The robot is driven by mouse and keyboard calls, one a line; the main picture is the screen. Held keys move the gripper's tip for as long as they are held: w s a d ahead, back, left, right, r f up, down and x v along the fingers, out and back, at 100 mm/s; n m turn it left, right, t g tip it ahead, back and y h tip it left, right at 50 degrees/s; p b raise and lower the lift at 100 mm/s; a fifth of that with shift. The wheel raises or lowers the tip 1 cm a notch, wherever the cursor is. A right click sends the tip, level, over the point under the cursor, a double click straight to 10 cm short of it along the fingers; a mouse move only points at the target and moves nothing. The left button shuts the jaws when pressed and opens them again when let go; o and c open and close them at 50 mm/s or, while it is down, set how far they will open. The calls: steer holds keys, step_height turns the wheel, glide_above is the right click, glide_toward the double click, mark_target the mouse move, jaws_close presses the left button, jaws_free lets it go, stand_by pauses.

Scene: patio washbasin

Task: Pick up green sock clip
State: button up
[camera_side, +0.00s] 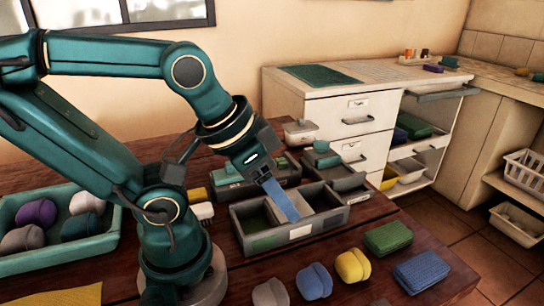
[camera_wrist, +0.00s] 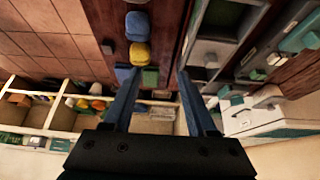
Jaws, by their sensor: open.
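I cannot make out for certain which object is the green sock clip. A green ribbed block (camera_side: 388,237) lies on the wooden table, right of the grey divided tray (camera_side: 322,228). In the wrist view a green block (camera_wrist: 150,77) shows between my fingers, beyond their tips. More green shows inside the tray's left compartment, its form unclear. My gripper (camera_side: 292,217) points down over the tray, its blue fingers partly hiding the compartments. In the wrist view my gripper (camera_wrist: 155,72) has its fingers apart with nothing held between them.
A blue ribbed block (camera_side: 422,271), a yellow rounded bundle (camera_side: 353,265) and a blue one (camera_side: 314,281) lie along the table's front. A teal tray (camera_side: 60,262) of bundles stands left. A white drawer cabinet (camera_side: 340,110) stands behind. The tray walls are close to my fingers.

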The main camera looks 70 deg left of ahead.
stand_by(0.4)
steer(key=o, duration=0.3)
